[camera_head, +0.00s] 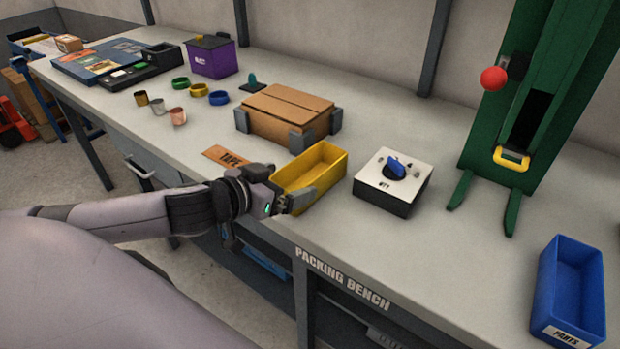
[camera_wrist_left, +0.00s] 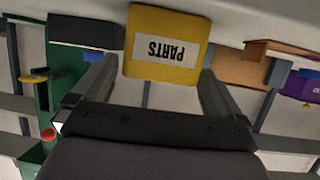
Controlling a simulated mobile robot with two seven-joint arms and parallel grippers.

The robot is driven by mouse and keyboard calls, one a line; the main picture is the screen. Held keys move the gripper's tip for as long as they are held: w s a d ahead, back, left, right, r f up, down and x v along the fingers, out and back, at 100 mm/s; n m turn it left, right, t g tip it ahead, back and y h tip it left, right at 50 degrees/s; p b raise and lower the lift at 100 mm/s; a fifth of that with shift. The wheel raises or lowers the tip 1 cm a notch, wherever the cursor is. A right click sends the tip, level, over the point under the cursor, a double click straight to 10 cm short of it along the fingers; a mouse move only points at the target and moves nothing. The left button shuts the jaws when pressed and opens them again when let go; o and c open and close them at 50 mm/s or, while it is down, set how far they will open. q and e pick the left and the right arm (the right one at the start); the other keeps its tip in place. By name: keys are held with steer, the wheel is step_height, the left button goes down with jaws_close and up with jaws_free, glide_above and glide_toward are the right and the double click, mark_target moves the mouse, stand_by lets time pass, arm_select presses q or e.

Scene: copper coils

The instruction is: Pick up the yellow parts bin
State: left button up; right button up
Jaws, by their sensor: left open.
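The yellow parts bin (camera_head: 311,174) stands empty and upright on the bench in the head view, near the front edge. My left gripper (camera_head: 287,197) is at its near end, with its fingers open. In the left wrist view the bin's labelled yellow end (camera_wrist_left: 166,45) shows upside down between the two spread fingers (camera_wrist_left: 154,84). Whether either finger touches the bin cannot be told. The near end of the bin is partly hidden by the gripper in the head view. My right gripper is not in view.
A white-topped box with a blue knob (camera_head: 395,178) stands close right of the bin. A brown carton (camera_head: 285,115) sits just behind it. An orange tape card (camera_head: 228,157) lies left. A blue bin (camera_head: 570,290) and green press (camera_head: 535,95) are further right.

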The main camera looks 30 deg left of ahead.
mark_target(299, 179)
arm_select(q)
steer(key=shift+x, duration=2.25)
steer(key=shift+c, duration=0.3)
steer(key=c, duration=0.9)
